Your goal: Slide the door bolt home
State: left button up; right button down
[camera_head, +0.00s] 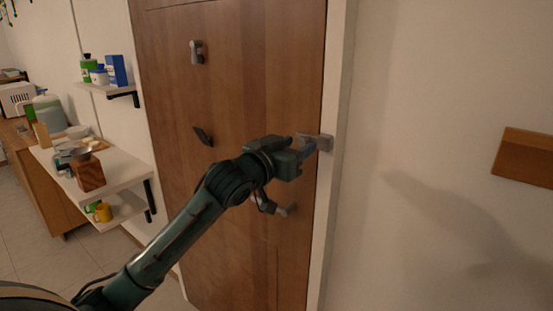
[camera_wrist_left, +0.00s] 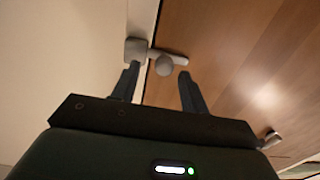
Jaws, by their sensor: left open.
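The wooden door (camera_head: 240,60) has a grey metal bolt (camera_head: 310,137) at its right edge, beside the white frame. In the left wrist view the bolt's rod (camera_wrist_left: 180,60) and round knob (camera_wrist_left: 164,66) lie on the door (camera_wrist_left: 235,60), and a square keeper block (camera_wrist_left: 136,50) sits on the frame side. The rod's end is close to the keeper; I cannot tell whether it is inside. My left gripper (camera_head: 309,149) is at the bolt, partly covering it. In the wrist view its open fingers (camera_wrist_left: 158,72) stand either side of the knob, with gaps. My right gripper is not in view.
A lever handle (camera_head: 286,210) is on the door below my gripper. A grey fitting (camera_head: 197,53) and a dark fitting (camera_head: 203,136) are farther left on it. Shelves (camera_head: 110,175) with kitchen items stand left. A wooden board (camera_head: 525,157) is on the right wall.

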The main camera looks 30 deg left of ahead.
pick_arm(q)
jog(key=s+a+b, duration=0.1)
jog(key=s+b, duration=0.1)
jog(key=s, duration=0.9)
jog(key=shift+s+a+b, duration=0.25)
jog(key=shift+b, duration=0.15)
jog(key=s+d+f+g, duration=0.1)
jog(key=d+f+g, duration=0.1)
jog(key=f, duration=1)
jog(key=d+f+g, duration=0.2)
jog(key=f, duration=1)
jog(key=s+d+f+g, duration=0.1)
jog(key=s+d+f, duration=0.2)
jog(key=s+f, duration=0.2)
jog(key=s+d+f+g, duration=0.1)
jog(key=s+d+f, duration=0.2)
jog(key=s+f, duration=0.3)
jog(key=s+d+f+m+g, duration=0.1)
jog(key=s+d+f, duration=0.2)
jog(key=f, duration=0.6)
jog(key=s, duration=0.2)
jog(key=shift+s+d+f+h, duration=0.3)
jog(key=shift+d+f, duration=0.05)
jog(key=shift+f, duration=0.05)
